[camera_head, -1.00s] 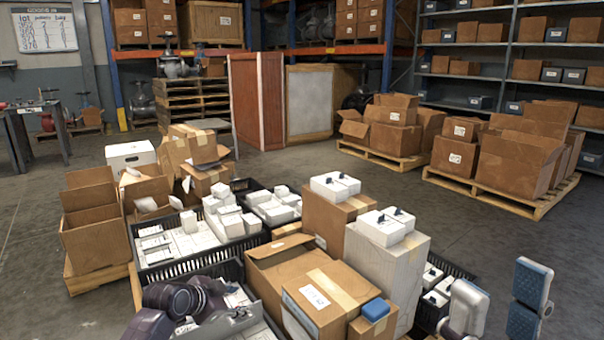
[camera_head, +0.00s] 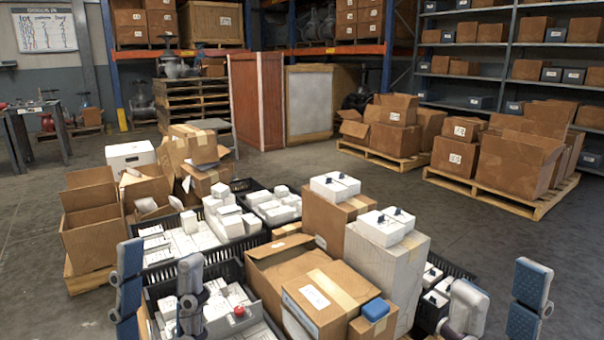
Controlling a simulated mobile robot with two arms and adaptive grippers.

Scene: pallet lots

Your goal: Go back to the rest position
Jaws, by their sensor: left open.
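My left gripper (camera_head: 160,260) stands upright at the lower left, in front of the near black crate. Its two blue-and-grey fingers are spread wide, with nothing between them. My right gripper (camera_head: 501,280) is upright at the lower right, to the right of the crates. Its two fingers are also wide apart and empty. The lower parts of both arms are cut off by the bottom edge.
The near black crate (camera_head: 272,327) holds white boxes and a red-topped item (camera_head: 239,311). Brown cartons (camera_head: 335,290) stand beside it, one topped by a blue box (camera_head: 375,309). Loaded pallets (camera_head: 500,200) stand behind at right. Open floor (camera_head: 400,185) lies between.

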